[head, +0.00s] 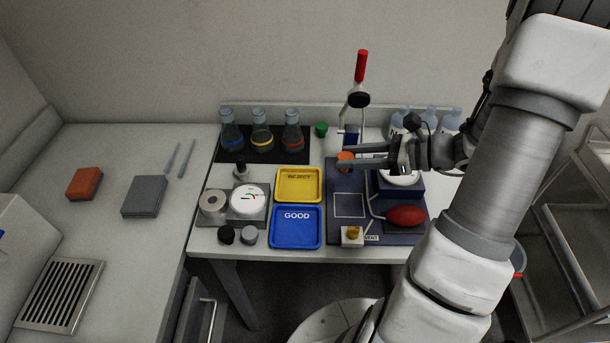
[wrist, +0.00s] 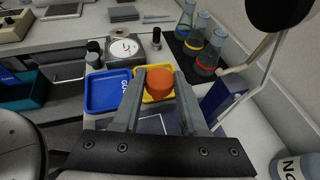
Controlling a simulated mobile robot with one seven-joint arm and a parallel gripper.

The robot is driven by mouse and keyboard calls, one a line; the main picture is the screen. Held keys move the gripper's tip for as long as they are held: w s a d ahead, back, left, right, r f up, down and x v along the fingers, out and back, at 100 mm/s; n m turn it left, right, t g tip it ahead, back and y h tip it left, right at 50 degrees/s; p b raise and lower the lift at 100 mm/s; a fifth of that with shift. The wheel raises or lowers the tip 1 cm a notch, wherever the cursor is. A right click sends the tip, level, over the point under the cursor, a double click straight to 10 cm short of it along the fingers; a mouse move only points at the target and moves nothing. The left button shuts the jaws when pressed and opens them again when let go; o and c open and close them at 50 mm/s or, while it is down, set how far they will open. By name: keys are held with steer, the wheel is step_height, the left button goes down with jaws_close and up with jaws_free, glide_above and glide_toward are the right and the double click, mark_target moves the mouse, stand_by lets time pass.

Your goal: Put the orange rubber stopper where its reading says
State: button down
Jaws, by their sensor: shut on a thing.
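My gripper (head: 357,160) is shut on the orange rubber stopper (head: 346,160) and holds it above the dark blue board. In the wrist view the stopper (wrist: 159,83) sits between the two fingertips. A white dial gauge (head: 249,199) stands on a grey base at left; its face has coloured marks, too small to read surely. It also shows in the wrist view (wrist: 122,48). Right of it are a yellow tray marked REJECT (head: 298,197) and, in front, a blue tray marked GOOD (head: 296,242). Both trays look empty.
Three flasks (head: 260,141) with blue, yellow and red bands stand at the back on a black mat, near a green stopper (head: 321,129). A red-handled stand (head: 361,68) rises behind my gripper. A red bulb (head: 406,215) and brass valve (head: 352,234) lie at front right.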

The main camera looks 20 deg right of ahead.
steer(key=shift+f, duration=0.15)
steer(key=x, duration=0.4)
steer(key=f+x, duration=0.1)
steer(key=x, duration=0.3)
steer(key=b+x, duration=0.1)
steer(key=x, duration=0.3)
steer(key=shift+w+f, duration=0.15)
steer(key=shift+f, duration=0.35)
steer(key=shift+f+b, duration=0.35)
steer(key=shift+f, duration=1.65)
steer(key=shift+f, duration=0.2)
steer(key=shift+c, duration=2.2)
jaws_free()
steer(key=shift+r, duration=0.15)
